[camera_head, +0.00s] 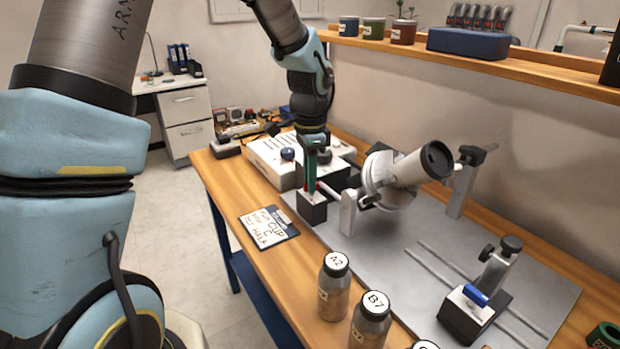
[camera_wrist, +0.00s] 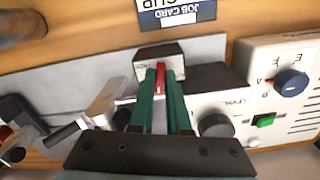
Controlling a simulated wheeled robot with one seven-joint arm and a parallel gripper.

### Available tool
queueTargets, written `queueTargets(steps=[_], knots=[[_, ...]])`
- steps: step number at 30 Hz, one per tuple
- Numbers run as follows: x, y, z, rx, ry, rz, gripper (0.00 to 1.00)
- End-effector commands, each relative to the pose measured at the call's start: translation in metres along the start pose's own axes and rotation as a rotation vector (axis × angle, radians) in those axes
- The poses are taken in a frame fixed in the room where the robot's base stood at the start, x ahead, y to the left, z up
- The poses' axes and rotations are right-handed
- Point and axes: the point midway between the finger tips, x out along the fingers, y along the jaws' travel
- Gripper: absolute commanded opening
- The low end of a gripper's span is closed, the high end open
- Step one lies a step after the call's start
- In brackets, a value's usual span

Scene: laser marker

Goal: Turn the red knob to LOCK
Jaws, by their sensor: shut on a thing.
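The red knob (camera_wrist: 161,69) shows as a narrow red bar between my fingertips in the wrist view, pointing roughly toward the job card. It sits on a small block with a pale top plate (camera_wrist: 146,53); the lettering there is too small to read. In the head view the block (camera_head: 313,212) stands at the near edge of the grey plate. My gripper (camera_wrist: 161,80), with green fingers, is shut on the red knob from above. It also shows in the head view (camera_head: 310,190), where the fingers mostly hide the knob.
A white control box (camera_head: 268,157) with dark knobs and a green button (camera_wrist: 264,120) stands beside the block. A tilted cylindrical device (camera_head: 405,172) is to the right. A job card (camera_head: 268,228) lies in front. Bottles (camera_head: 334,290) stand nearer. The grey plate (camera_head: 400,260) has bare room.

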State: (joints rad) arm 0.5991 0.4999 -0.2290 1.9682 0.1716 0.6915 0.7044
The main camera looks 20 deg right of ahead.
Motion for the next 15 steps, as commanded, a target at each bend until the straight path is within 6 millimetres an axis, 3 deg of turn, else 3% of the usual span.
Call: queueTargets(steps=[15], knots=[[-0.0006, 0.0003, 0.0006, -0.255, 0.0, -0.001, 0.0]])
